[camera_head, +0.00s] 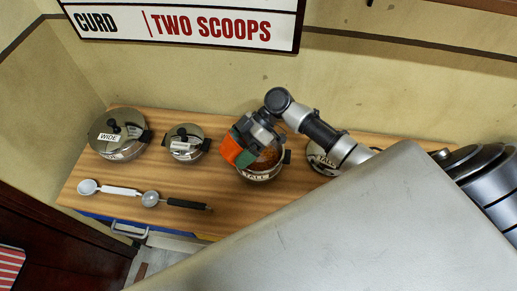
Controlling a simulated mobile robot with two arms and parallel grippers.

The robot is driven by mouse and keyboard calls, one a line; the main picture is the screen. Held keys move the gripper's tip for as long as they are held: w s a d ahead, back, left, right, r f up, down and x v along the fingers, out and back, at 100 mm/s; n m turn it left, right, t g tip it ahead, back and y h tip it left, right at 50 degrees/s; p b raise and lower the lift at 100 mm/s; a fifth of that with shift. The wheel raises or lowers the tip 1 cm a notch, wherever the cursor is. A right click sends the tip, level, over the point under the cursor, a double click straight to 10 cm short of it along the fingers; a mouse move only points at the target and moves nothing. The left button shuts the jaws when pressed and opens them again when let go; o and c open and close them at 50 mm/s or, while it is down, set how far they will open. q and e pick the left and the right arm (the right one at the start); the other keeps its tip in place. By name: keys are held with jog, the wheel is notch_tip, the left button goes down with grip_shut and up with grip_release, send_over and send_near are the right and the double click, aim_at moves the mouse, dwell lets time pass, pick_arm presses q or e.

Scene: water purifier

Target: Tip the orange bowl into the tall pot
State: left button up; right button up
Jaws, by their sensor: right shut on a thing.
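The tall pot (259,177) stands open on the wooden counter, with a "TALL" label on its front. Orange-brown stuff shows inside its mouth. My right gripper (246,142) is over the pot's left rim, shut on the orange bowl (230,148). Only a small orange part of the bowl shows, steeply tilted at the pot's upper left, beside a green patch. The gripper hides the rest, so I cannot tell whether the bowl touches the rim or still holds anything. My left gripper is not in view.
A lidded "WIDE" pot (103,149) and a smaller lidded pot (184,152) stand to the left. Another labelled pot (317,165) is partly hidden on the right. A white-handled scoop (88,187) and a black-handled scoop (151,199) lie in front on the counter (135,176).

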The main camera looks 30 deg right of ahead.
jog(key=shift+d+r+y+b, duration=0.1)
jog(key=shift+y+b, duration=0.3)
jog(key=shift+b, duration=0.1)
jog(key=shift+d+r+y+b, duration=0.15)
jog(key=shift+r+y+b, duration=0.1)
jog(key=shift+r+y, duration=0.25)
jog(key=shift+d+r+y+b, duration=0.15)
jog(key=shift+r+y+b, duration=0.1)
jog(key=shift+r+y, duration=0.25)
dwell(0.4)
jog(key=shift+d+r+b, duration=0.35)
jog(key=shift+d+r, duration=0.1)
